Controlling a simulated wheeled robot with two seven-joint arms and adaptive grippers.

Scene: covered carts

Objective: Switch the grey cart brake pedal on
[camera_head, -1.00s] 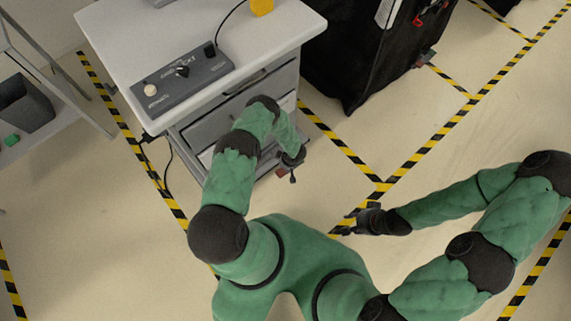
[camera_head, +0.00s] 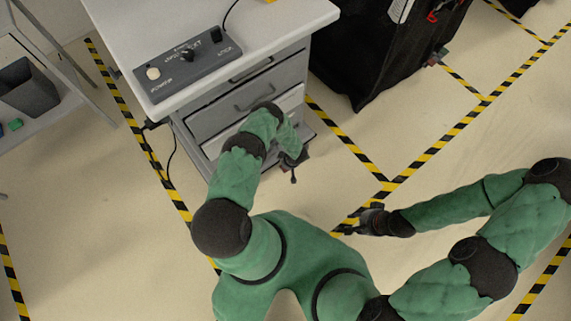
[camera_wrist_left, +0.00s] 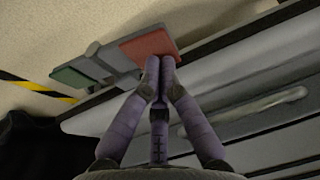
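The grey cart (camera_head: 210,120) is a drawer unit with a white top, at the upper middle of the head view. In the left wrist view its brake pedal shows low on the cart, with a red plate (camera_wrist_left: 148,46) and a green plate (camera_wrist_left: 80,76) on a grey bracket. My left gripper (camera_head: 293,170) is low at the cart's front. In the left wrist view its fingertips (camera_wrist_left: 160,62) are together at the lower edge of the red plate; I cannot tell whether they touch it. My right gripper (camera_head: 358,222) is over the floor, apart from the cart; its fingers are unclear.
A black covered cart (camera_head: 365,60) stands to the right of the grey cart. A shelf with a dark bin (camera_head: 30,92) is at the left. A control box (camera_head: 188,66) lies on the cart top. Striped tape (camera_head: 345,140) marks the floor, which is clear at lower left.

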